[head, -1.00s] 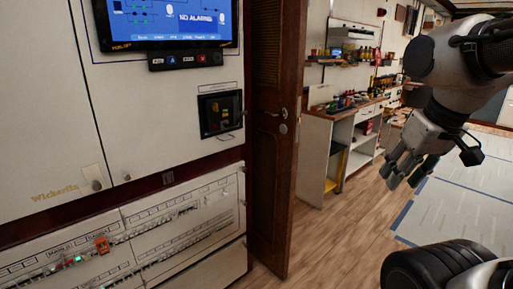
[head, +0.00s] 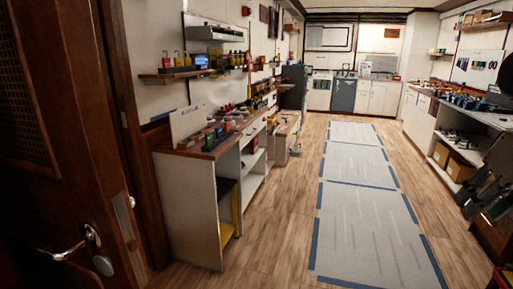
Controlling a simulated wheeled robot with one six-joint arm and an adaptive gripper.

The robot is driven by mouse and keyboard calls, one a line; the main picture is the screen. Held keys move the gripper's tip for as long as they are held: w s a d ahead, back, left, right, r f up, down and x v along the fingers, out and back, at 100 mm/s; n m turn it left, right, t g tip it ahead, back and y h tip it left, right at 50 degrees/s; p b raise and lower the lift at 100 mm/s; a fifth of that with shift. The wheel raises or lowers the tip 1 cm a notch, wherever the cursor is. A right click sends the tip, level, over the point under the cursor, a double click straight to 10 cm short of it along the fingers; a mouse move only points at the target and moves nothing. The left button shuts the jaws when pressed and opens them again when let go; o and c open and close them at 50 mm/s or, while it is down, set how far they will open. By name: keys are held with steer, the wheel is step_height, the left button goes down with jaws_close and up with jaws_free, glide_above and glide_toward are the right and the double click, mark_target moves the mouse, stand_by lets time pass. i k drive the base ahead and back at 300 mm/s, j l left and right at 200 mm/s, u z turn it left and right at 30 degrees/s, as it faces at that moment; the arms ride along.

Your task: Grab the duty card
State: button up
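I cannot make out the duty card in the head view. Small items on the shelves and counters are too small to tell apart. My gripper is not in view, so its state and what it may hold are hidden.
A dark wooden door (head: 62,160) with a metal handle (head: 70,248) stands close at left. Beyond it is a white cabinet (head: 190,205) with a cluttered wooden top. A workbench (head: 478,118) runs along the right, with dark shapes (head: 490,190) near its front. Blue-taped grey floor panels (head: 365,225) lie between, clear.

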mark_target(208, 139)
steer(key=i+l+u, duration=0.1)
steer(key=i, duration=0.95)
steer(key=i+u, duration=0.85)
steer(key=i+l+u, duration=0.4)
steer(key=i+j, duration=0.1)
